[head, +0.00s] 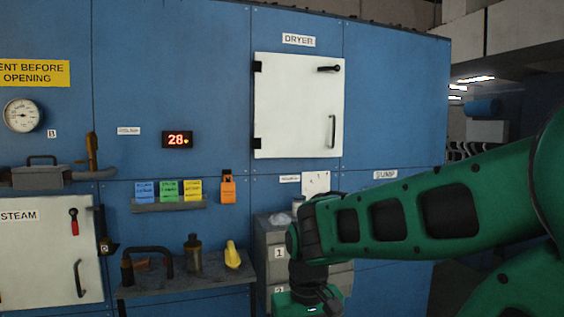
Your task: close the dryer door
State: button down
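The dryer door (290,105) is a white panel under the DRYER label (298,40) on the blue wall. It has black hinges at its left edge and appears to lie flat against its opening; I cannot tell whether it is latched. Its black latch lever (329,69) at the top right lies about level. A black upright pull handle (332,131) is at the lower right. My green arm reaches in from the right, with its wrist bent downward below the door and apart from it. My gripper's fingers are out of view beneath the bottom edge.
A grey drawer cabinet (271,243) stands below the door, partly behind my arm. A dark bench (190,283) with a bottle (193,255) and a yellow object (232,255) is left of it. A white STEAM door (45,260) is at lower left. The space before the dryer door looks clear.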

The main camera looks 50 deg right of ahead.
aim_at(298, 112)
jog(key=u, duration=1.6)
jog(key=k, duration=0.6)
jog(key=z, duration=2.15)
jog(key=i, duration=0.95)
jog(key=u, duration=0.05)
